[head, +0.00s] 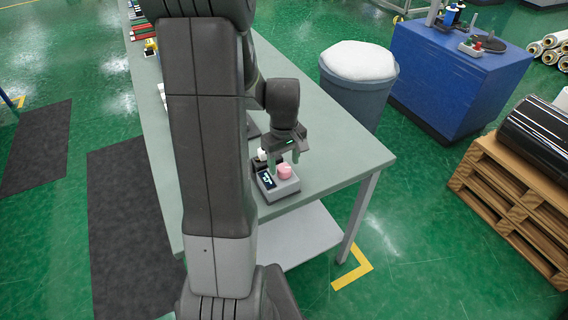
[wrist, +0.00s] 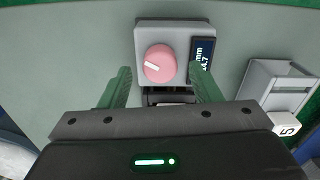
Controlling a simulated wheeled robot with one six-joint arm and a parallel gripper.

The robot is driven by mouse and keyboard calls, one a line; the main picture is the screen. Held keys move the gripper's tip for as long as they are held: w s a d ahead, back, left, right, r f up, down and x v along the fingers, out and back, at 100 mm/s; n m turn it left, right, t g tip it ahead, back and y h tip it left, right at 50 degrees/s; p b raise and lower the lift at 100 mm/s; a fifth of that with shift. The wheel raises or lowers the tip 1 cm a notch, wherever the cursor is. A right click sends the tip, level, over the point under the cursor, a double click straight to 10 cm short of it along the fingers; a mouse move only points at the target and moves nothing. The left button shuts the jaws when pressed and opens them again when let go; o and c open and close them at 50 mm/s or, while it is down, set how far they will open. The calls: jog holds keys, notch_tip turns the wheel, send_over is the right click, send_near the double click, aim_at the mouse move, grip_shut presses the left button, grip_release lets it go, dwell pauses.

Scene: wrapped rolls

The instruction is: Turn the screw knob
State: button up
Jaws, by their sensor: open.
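A pink round knob (wrist: 160,63) with a white pointer mark sits on a grey box (wrist: 148,30) with a small dark display (wrist: 202,58) beside it. In the head view the knob (head: 284,171) and its box (head: 284,189) are near the front corner of the table. My gripper (wrist: 160,80) is open. Its green fingers show on either side of the box's near part in the wrist view, apart from the knob. In the head view my gripper (head: 287,165) is above and behind the knob. Whether the fingers touch the box cannot be told.
A light grey holder with a white block marked with a digit (wrist: 284,127) stands beside the box on the grey-green table (head: 347,158). A grey bin (head: 352,98), a blue cabinet (head: 450,85) and a wooden pallet (head: 510,195) stand to the right.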

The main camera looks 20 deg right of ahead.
jog(key=shift+f, duration=0.9)
jog(key=c, duration=1)
